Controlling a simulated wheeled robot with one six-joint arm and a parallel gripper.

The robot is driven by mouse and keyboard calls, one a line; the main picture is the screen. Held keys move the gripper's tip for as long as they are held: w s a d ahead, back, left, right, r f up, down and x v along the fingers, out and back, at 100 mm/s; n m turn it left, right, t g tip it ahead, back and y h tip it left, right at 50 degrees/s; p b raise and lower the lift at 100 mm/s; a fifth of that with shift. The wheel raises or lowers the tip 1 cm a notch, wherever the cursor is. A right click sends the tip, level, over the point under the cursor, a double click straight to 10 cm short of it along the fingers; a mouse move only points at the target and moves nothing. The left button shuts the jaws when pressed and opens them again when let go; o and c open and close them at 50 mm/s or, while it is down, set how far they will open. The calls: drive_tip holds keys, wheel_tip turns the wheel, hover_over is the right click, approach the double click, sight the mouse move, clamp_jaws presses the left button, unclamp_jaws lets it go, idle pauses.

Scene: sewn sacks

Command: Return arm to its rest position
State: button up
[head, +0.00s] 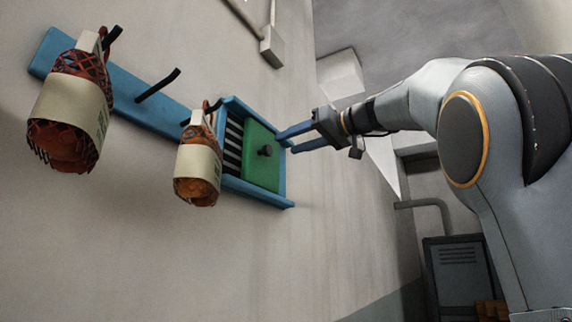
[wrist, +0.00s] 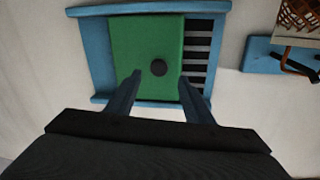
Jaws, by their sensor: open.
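My gripper (head: 292,139) is open and empty, its two blue fingers pointing at a wall-mounted blue frame (head: 243,190) in the head view. In the wrist view my gripper (wrist: 158,92) has its fingers spread on either side of a dark round knob (wrist: 159,68). The knob sits on a green sliding panel (wrist: 146,40), which also shows in the head view (head: 259,168). The panel covers most of the frame and leaves a strip of dark slots (wrist: 199,50) bare on one side. I cannot tell how far the fingertips are from the panel.
A blue rail (head: 130,100) with black hooks runs along the wall. Two orange mesh sacks with pale labels hang there, one at the far left (head: 68,140) and one beside the frame (head: 197,178). A grey locker (head: 460,265) stands at the lower right. The wall below the frame is clear.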

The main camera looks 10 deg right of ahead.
drive_tip(key=w+d+f+m+g+h, duration=0.1)
drive_tip(key=w+f+m, duration=0.15)
drive_tip(key=f, duration=0.35)
drive_tip(key=w+f+m+h, duration=0.1)
drive_tip(key=w+f, duration=0.2)
drive_tip(key=f, duration=0.3)
wheel_tip(320, 180, down, 35)
drive_tip(key=m+g+h, duration=0.4)
drive_tip(key=g+h, duration=0.1)
drive_tip(key=s+f+n+g+h, duration=0.1)
drive_tip(key=s+f+g+h, duration=0.1)
drive_tip(key=s+f, duration=1.2)
drive_tip(key=s+a+f+g+h, duration=0.1)
drive_tip(key=s+f+g, duration=0.4)
drive_tip(key=s+f, duration=1)
wheel_tip(320, 180, down, 7)
drive_tip(key=shift+s+a+r+n+h, duration=0.2)
drive_tip(key=shift+n+h, duration=0.15)
drive_tip(key=shift+h, duration=0.15)
